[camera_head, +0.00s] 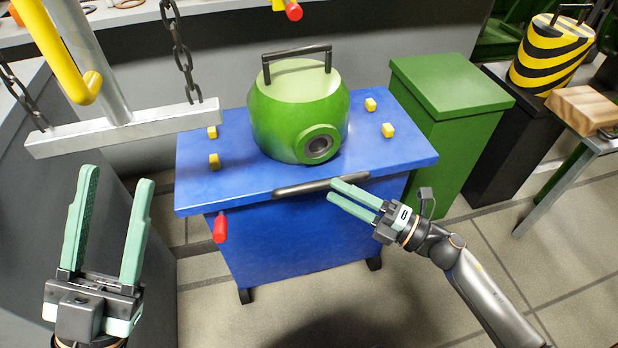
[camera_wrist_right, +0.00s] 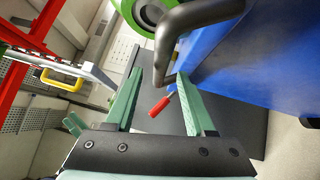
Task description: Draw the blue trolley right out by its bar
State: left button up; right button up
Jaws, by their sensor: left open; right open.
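The blue trolley (camera_head: 230,185) stands on its feet in the middle of the head view. Its dark grey bar (camera_head: 290,190) runs along the front edge of the top. My right gripper (camera_head: 333,190) is open at the right part of the bar. In the right wrist view the bar (camera_wrist_right: 195,17) comes down between the two open fingers; whether it touches either finger I cannot tell. My left gripper (camera_head: 117,178) is open and empty at the lower left, away from the trolley. A green casing (camera_head: 275,115) with a black top handle sits on the trolley.
Yellow blocks (camera_head: 388,130) stand on the trolley top, and a red grip (camera_head: 220,227) sticks out at its front left. A grey beam (camera_head: 120,128) hangs on chains at the upper left. A green cabinet (camera_head: 450,90) stands close right. Floor shows in front of the trolley.

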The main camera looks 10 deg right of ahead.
aim_at(309, 177)
jog(key=x, duration=0.7)
jog(key=shift+w+a+b, duration=0.2)
jog(key=shift+w+b, duration=0.05)
jog(key=shift+b, duration=0.05)
jog(key=shift+c, duration=0.2)
grip_shut()
dwell(0.8)
